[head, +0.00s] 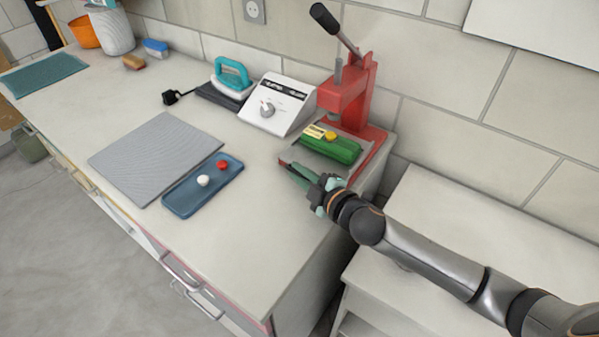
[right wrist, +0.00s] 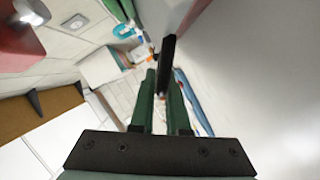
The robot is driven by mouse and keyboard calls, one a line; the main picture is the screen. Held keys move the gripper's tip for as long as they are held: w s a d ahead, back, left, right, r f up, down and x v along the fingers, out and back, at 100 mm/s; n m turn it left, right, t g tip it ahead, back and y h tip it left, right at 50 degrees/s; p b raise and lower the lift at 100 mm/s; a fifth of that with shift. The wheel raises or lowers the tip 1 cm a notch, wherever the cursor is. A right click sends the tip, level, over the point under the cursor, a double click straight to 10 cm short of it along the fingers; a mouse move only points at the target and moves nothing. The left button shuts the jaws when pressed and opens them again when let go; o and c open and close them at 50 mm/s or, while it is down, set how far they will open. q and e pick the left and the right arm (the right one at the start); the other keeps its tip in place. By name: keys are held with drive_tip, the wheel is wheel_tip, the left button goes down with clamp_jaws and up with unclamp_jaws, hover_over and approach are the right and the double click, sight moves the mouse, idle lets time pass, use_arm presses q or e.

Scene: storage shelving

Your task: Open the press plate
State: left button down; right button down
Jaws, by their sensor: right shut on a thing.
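The red press (head: 345,95) stands at the back right end of the counter, with its black-tipped lever (head: 325,18) raised. A green block with a yellow top (head: 331,147) lies on the press's base. The grey plate (head: 333,168) shows below this block, partly hidden by my right gripper. My right gripper (head: 296,174) reaches in from the right at the front of the press. In the right wrist view its green fingers (right wrist: 165,98) are shut on a thin dark bar (right wrist: 167,62). I cannot tell how the bar joins the plate. My left gripper is not in view.
A white control box (head: 277,104) and a teal-handled iron (head: 232,78) stand left of the press. A blue tray (head: 180,200) with a red and a white piece lies beside a grey mat (head: 155,155). The counter's front right is clear.

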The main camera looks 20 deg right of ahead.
drive_tip(key=s+a, duration=0.2)
drive_tip(key=a, duration=0.1)
drive_tip(key=s+a, duration=0.3)
drive_tip(key=a, duration=0.1)
drive_tip(key=s+a+p, duration=0.1)
drive_tip(key=s+a, duration=0.2)
drive_tip(key=shift+s+a+f, duration=0.1)
drive_tip(key=shift+s+a, duration=0.05)
drive_tip(key=shift+a, duration=0.1)
drive_tip(key=c, duration=0.9)
unclamp_jaws()
